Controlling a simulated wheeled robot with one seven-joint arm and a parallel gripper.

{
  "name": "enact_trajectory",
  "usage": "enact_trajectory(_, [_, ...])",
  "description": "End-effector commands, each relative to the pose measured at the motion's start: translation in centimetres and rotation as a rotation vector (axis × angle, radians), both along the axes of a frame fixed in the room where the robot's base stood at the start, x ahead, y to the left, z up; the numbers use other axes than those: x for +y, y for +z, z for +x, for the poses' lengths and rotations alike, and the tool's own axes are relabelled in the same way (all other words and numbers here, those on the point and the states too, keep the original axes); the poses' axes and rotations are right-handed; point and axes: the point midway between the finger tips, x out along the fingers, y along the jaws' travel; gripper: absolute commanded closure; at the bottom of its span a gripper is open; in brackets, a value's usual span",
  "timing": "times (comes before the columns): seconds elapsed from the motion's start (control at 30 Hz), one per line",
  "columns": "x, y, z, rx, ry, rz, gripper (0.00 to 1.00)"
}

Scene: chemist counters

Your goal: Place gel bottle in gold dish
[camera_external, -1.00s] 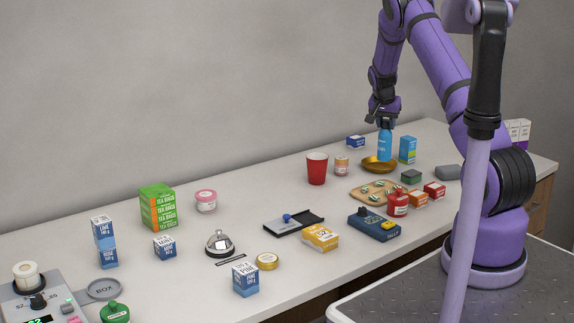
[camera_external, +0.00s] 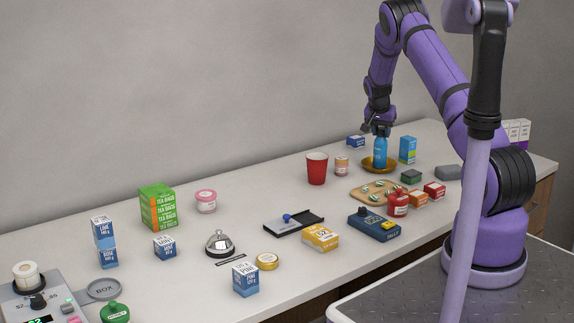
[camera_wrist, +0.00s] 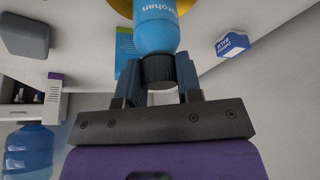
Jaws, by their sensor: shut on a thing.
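The gel bottle is a blue bottle (camera_external: 380,152) with a dark cap, upright at the gold dish (camera_external: 370,164) toward the far right of the counter. My gripper (camera_external: 381,130) is above the dish and shut on the bottle's cap end. In the wrist view the bottle (camera_wrist: 157,28) reaches away from the fingers of my gripper (camera_wrist: 160,82), its cap between them. The gold dish (camera_wrist: 183,6) shows behind the bottle at the top edge. Whether the bottle's base touches the dish is hard to tell.
A blue and green box (camera_external: 407,150) stands close right of the dish, and a small dark blue box (camera_external: 355,141) behind it. A small jar (camera_external: 341,164) and a red cup (camera_external: 317,169) stand to the left. A wooden board (camera_external: 374,191) lies in front.

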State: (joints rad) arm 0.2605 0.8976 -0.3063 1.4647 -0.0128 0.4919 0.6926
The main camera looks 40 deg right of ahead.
Motion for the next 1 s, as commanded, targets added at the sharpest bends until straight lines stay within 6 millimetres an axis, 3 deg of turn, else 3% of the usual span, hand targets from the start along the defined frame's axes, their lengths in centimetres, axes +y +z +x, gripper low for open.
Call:
enact_trajectory(0.03, [0.0,-0.2,0.0,0.000,0.000,0.000,1.00])
enact_trajectory(0.07, [0.0,-0.2,0.0,0.002,0.001,0.000,0.65])
enact_trajectory(0.17, [0.0,-0.2,0.0,0.000,0.000,0.000,0.42])
enact_trajectory(0.57, [0.1,0.5,0.0,-0.001,0.000,0.000,0.42])
enact_trajectory(1.0, [2.9,7.9,-1.4,-0.002,0.002,-0.001,0.42])
